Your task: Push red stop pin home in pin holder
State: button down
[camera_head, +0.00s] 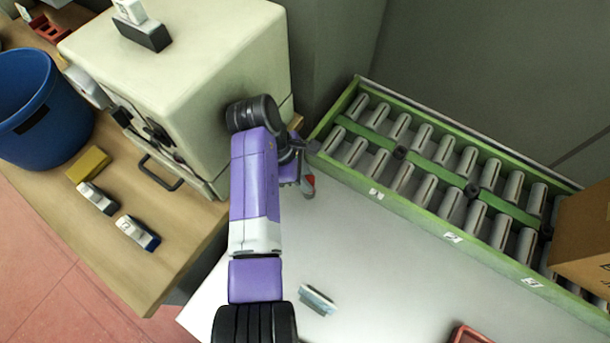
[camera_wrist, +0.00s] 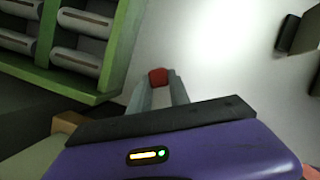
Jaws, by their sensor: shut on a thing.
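The red stop pin (camera_wrist: 158,77) is between the fingertips of my gripper (camera_wrist: 158,88) in the wrist view, and its red end shows. In the head view my gripper (camera_head: 306,180) hangs near the left end of the roller rack with the red pin (camera_head: 310,181) at its tip, over the white table. A small grey block (camera_head: 318,299) lies on the table nearer the front; it may be the pin holder, but I cannot tell. A dark block (camera_wrist: 300,32) at the upper right of the wrist view looks like the same thing.
A green-framed roller rack (camera_head: 415,205) runs along the table's back. A cream machine (camera_head: 190,85) stands on a wooden bench at left, with a blue bin (camera_head: 40,110). A cardboard box (camera_head: 585,235) and a red tray (camera_head: 470,335) are at right. The middle of the white table is clear.

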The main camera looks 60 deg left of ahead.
jog(key=c, duration=1.1)
grip_release()
jog(key=shift+c, duration=0.2)
notch_tip(320, 180, up, 20)
jog(key=p, duration=0.5)
